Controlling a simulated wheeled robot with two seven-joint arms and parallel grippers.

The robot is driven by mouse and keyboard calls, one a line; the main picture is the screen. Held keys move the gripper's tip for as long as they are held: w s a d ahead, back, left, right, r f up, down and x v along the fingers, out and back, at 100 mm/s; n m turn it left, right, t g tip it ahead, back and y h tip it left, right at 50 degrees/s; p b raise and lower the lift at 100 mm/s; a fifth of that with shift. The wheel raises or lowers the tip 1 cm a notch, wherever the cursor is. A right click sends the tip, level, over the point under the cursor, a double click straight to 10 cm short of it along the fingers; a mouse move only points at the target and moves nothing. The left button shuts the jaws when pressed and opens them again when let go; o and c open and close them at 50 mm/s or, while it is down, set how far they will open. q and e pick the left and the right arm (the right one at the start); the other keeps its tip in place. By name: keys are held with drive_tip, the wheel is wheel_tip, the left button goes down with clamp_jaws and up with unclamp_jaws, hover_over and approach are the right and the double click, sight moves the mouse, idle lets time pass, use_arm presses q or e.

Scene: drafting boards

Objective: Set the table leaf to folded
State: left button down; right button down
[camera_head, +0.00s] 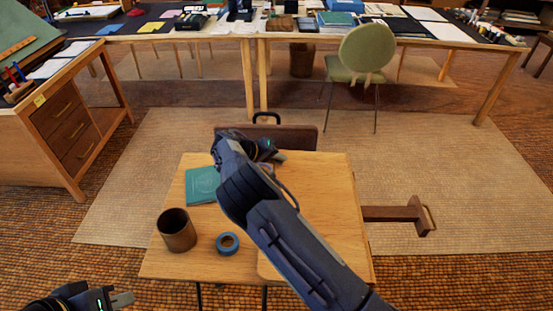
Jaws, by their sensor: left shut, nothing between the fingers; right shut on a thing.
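The small wooden table (214,265) stands in the middle of the head view. A lighter panel with a rounded front corner, which looks like the table leaf (330,192), lies over its right part, about flat. A brown pull-out support (388,214) with a brass handle sticks out to the right. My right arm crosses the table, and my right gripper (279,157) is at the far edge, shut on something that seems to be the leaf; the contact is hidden. My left gripper (122,299) is shut and empty at the bottom left, clear of the table.
On the table's left part are a teal book (202,185), a brown cup (177,231) and a blue tape roll (228,243). A dark brown case (303,137) with a black handle stands behind the table. A green chair (365,50) is further back.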

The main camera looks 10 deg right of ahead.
drive_tip(key=shift+s+f, duration=0.25)
drive_tip(key=shift+f, duration=0.65)
drive_tip(key=c, duration=1.8)
unclamp_jaws()
drive_tip(key=v, duration=0.3)
drive_tip(key=shift+w+a+r, duration=0.1)
drive_tip(key=shift+w+r, duration=0.05)
drive_tip(key=shift+r, duration=0.25)
drive_tip(key=v, duration=0.4)
drive_tip(key=shift+r, duration=0.2)
drive_tip(key=shift+a+r, duration=0.2)
drive_tip(key=shift+r, duration=0.15)
drive_tip(key=shift+a+r, duration=0.1)
drive_tip(key=shift+r, duration=0.05)
use_arm(q)
drive_tip(key=shift+d+f, duration=0.15)
drive_tip(key=shift+d, duration=0.05)
